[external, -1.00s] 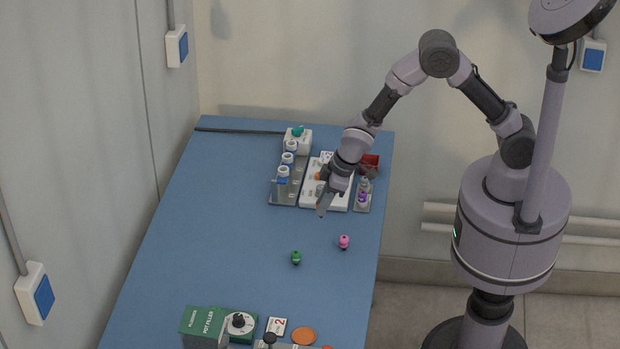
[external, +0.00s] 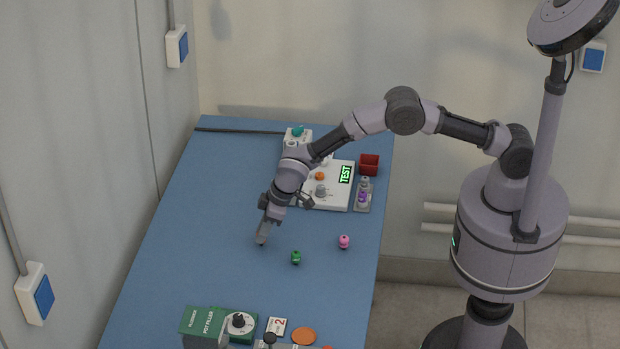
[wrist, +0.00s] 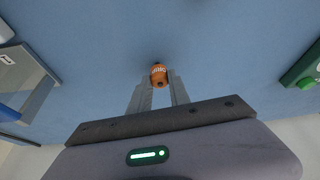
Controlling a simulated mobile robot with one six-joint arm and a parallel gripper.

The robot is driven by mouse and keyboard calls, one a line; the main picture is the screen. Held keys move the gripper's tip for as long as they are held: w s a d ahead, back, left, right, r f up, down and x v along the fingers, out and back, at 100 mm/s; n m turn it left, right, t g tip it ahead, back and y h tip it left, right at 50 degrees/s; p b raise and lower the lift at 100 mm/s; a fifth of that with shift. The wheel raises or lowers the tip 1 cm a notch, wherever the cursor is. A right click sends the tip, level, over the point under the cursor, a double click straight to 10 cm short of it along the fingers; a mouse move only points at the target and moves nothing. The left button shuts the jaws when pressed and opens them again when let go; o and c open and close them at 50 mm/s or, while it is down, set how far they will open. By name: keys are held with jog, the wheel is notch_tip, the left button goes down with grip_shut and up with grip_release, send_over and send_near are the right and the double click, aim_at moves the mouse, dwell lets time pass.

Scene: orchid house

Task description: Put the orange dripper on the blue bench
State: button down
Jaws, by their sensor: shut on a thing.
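The orange dripper (wrist: 159,75) sits between my two fingertips in the wrist view, with blue surface behind it. My gripper (external: 262,240) is shut on it and points down, low over the blue bench (external: 215,250). In the external view the dripper is hidden at the fingertips. I cannot tell whether it touches the bench. A green dripper (external: 296,258) and a pink dripper (external: 344,241) stand on the bench to the right of my gripper.
A white board (external: 341,196) with a lit TEST sign, a red bin (external: 369,164) and a small grey rack (external: 362,205) stand behind. A green box (external: 203,321) and an orange disc (external: 303,336) are in front. The bench's left middle is clear.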

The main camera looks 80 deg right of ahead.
jog(key=shift+r, duration=0.15)
jog(key=c, duration=1.2)
grip_release()
